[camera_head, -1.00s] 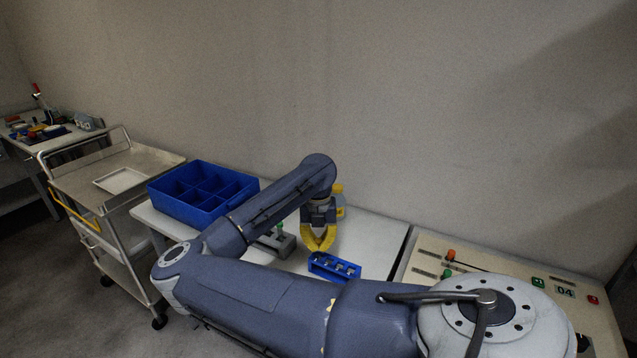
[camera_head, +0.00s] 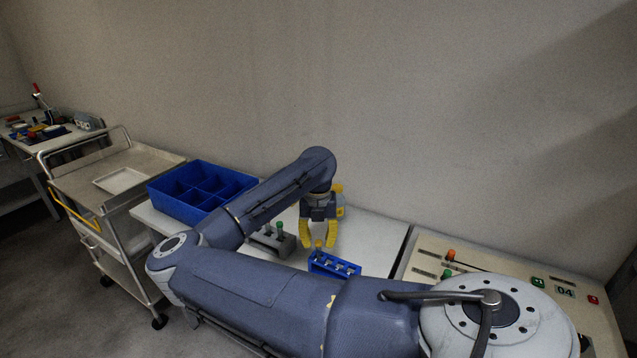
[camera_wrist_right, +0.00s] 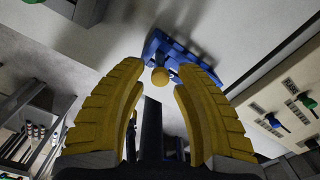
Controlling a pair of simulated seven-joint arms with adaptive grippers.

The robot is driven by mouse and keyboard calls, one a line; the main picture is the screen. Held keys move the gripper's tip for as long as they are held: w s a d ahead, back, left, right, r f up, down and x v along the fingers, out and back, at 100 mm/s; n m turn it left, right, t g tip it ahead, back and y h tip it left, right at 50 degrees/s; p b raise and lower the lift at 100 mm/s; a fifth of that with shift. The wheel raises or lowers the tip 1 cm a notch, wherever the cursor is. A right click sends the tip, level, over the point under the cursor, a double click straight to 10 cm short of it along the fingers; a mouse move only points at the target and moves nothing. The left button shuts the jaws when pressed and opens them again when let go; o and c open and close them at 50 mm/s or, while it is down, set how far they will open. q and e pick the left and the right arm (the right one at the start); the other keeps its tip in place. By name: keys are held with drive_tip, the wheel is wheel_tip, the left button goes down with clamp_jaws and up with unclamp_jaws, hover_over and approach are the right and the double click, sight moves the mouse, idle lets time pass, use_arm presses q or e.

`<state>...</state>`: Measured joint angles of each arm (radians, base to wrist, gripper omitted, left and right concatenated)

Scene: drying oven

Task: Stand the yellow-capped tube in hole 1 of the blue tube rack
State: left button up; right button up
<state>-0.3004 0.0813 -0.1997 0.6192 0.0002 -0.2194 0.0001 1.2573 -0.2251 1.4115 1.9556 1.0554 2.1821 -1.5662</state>
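The yellow-capped tube (camera_head: 318,246) stands at the left end of the blue tube rack (camera_head: 343,267) in the head view. Its cap (camera_wrist_right: 160,77) and the rack (camera_wrist_right: 190,62) also show in the right wrist view. The tube's body is mostly hidden, and I cannot read any hole number. My right gripper (camera_head: 319,243) is open just above the rack, its yellow fingers spread on either side of the cap. In the right wrist view the gripper (camera_wrist_right: 160,74) shows clear gaps between both fingers and the cap. My left gripper is not in view.
A grey block (camera_head: 268,241) with a green-topped piece stands left of the rack. A blue divided bin (camera_head: 204,192) sits at the table's left end. A control panel (camera_head: 520,276) with coloured knobs is on the right. White table (camera_head: 372,240) lies bare behind the rack.

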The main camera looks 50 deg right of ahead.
wheel_tip(320, 180, up, 10)
idle(0.5)
